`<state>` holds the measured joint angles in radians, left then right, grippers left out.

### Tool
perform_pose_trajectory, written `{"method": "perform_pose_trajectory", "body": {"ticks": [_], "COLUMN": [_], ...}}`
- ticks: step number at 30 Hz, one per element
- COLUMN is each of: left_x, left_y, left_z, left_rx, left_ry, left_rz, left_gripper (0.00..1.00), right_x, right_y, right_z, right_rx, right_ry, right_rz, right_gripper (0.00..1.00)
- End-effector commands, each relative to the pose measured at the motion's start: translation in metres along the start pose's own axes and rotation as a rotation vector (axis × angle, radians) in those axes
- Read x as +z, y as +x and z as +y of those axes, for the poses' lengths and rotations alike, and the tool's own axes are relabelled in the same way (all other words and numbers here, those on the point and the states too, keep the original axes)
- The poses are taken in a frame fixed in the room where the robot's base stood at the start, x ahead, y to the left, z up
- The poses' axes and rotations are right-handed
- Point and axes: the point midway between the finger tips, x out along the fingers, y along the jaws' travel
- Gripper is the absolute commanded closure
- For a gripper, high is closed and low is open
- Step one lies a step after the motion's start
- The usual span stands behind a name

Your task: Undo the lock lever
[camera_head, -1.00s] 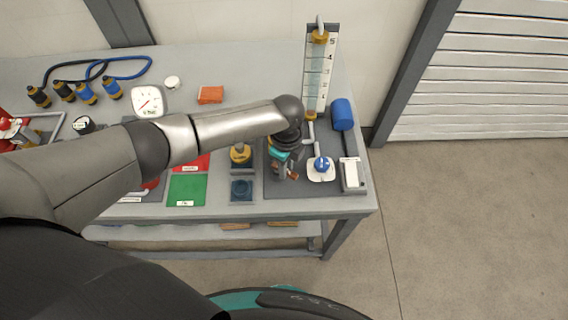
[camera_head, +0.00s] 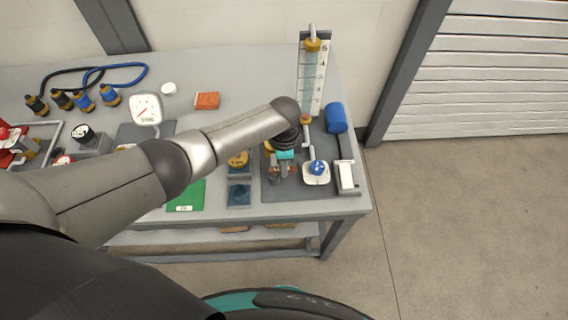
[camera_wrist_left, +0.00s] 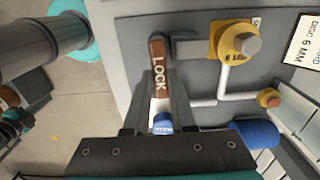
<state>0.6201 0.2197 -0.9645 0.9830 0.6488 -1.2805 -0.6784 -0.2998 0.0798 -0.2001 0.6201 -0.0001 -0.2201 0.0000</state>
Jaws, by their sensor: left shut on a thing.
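The lock lever (camera_wrist_left: 158,72) is a reddish-brown bar marked LOCK in the left wrist view. It lies between the fingers of my left gripper (camera_wrist_left: 157,100), which is shut on it. In the head view my left gripper (camera_head: 281,175) is low over the grey panel at the right of the bench, and only a small brown part of the lever (camera_head: 293,169) shows beside it. The lever's pivot is not clear. A blue knob (camera_head: 318,168) on a white plate sits just right of the gripper. My right gripper is not in view.
A yellow-and-grey fitting (camera_wrist_left: 236,42) with white pipe stands close to the lever. The tall flow gauge (camera_head: 312,78) and a blue cylinder (camera_head: 336,118) stand behind. A white block (camera_head: 346,176) sits near the bench's right edge.

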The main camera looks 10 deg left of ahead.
Motion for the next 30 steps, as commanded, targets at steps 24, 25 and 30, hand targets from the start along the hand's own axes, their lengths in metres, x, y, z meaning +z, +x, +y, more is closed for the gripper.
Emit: {"method": "perform_pose_trajectory", "body": {"ticks": [24, 25, 30], "left_x": [0.0007, 0.0006, 0.0003], "left_y": [-0.0003, -0.0002, -0.0014], "left_z": [-0.0008, -0.0007, -0.0005], "left_rx": [-0.001, 0.0, 0.0], "left_ry": [-0.011, -0.01, -0.01], "left_rz": [-0.002, -0.001, -0.001], "left_gripper": [0.46, 0.46, 0.46], "right_x": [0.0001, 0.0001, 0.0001], "right_y": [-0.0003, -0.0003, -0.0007], "right_z": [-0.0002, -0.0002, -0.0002], "right_rx": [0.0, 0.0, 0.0], "right_ry": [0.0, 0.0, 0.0], "right_rz": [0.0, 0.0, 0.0], "right_gripper": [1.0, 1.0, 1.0]}}
